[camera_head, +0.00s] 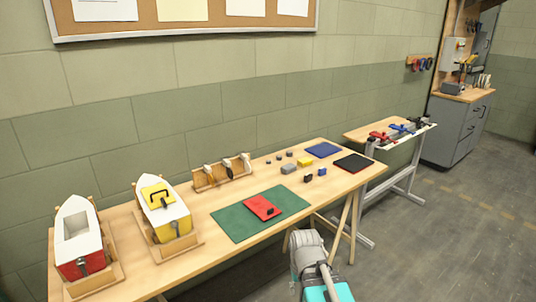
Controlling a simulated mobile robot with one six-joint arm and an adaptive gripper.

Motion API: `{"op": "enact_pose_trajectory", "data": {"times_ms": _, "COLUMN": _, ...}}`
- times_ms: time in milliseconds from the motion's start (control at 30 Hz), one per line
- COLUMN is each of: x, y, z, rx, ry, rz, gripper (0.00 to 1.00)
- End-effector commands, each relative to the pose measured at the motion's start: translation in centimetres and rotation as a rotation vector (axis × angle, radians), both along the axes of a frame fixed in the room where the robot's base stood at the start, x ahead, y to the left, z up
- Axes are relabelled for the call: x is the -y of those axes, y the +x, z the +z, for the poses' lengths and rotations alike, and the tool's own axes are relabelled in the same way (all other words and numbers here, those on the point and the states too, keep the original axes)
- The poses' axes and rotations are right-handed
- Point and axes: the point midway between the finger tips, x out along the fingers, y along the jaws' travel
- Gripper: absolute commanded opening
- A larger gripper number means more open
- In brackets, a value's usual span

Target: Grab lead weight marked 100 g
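Several small grey pieces that look like weights stand toward the back of the long wooden table. Three small ones form a slanted row: a left one (268,161), a middle one (279,157) and a right one (289,153). A larger grey block (288,169) lies in front of them. Any markings are too small to read, so I cannot tell which is the 100 g weight. Part of my arm shows at the bottom centre, in front of the table; my gripper cannot be made out.
A green mat (235,222) bears a red plate (258,204) with a black piece. Yellow (304,162), black (308,178) and blue (322,172) blocks stand near the weights, beside blue (323,150) and black (353,162) pads. Two model boats (78,235) (163,208) sit left.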

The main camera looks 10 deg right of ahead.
Motion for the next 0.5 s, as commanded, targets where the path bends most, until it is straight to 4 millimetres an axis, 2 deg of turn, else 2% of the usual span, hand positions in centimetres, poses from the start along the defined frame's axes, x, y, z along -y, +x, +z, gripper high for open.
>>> {"op": "enact_pose_trajectory", "data": {"times_ms": 33, "x": 0.0, "y": 0.0, "z": 2.2, "rx": 0.0, "ry": 0.0, "rz": 0.0, "gripper": 0.46}}
{"op": "enact_pose_trajectory", "data": {"times_ms": 500, "x": 0.0, "y": 0.0, "z": 11.4, "rx": 0.0, "ry": 0.0, "rz": 0.0, "gripper": 0.46}}
